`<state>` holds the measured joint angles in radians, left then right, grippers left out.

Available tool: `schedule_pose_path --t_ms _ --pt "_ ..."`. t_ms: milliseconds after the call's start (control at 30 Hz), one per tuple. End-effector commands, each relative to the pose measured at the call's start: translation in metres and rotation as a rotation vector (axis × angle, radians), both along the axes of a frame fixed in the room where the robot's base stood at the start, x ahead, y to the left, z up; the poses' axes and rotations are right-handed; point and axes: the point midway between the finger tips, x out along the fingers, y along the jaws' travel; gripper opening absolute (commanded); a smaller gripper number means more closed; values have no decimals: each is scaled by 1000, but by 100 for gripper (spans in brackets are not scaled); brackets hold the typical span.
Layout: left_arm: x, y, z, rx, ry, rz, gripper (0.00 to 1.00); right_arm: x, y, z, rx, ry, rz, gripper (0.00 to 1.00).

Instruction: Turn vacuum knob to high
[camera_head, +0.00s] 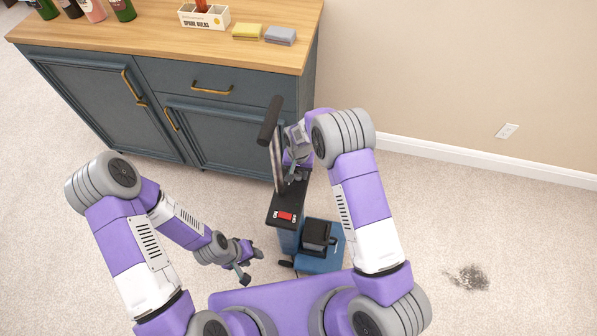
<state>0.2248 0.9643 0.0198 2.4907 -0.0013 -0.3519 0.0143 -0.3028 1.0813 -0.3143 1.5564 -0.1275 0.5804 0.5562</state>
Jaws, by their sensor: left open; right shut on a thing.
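The vacuum is an upright machine with a black handle (270,120) at the top, a dark body, and a blue base (322,262) on the carpet. A small red control (285,216) with pale marks at its ends sits on top of the dark body; I take it for the knob, but its setting is too small to read. My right gripper (289,178) is shut on the vacuum's upright part below the handle, its contact partly hidden. My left gripper (252,266) is open and empty, low and to the left of the vacuum body, apart from the red control.
A blue cabinet (220,85) with a wooden top stands behind the vacuum. On it are bottles, a white box (204,17), a yellow sponge (247,31) and a grey sponge (280,35). A dark dirt patch (467,278) lies on the carpet at right.

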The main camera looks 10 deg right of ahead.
Motion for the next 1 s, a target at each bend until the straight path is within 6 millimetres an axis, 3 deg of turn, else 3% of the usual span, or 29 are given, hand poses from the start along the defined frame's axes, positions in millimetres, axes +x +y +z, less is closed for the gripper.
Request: schedule_pose_path --t_ms 733,767,900,1000 --pt "0 0 1 0 0 0 43 1 -1 0 0 -1 -88 5" --pt "0 0 1 0 0 0 43 0 -1 0 0 -1 -88 38" --pt "0 0 1 0 0 0 43 0 0 0 0 -1 -88 60" --pt "0 0 1 0 0 0 43 0 0 0 0 -1 -87 61"
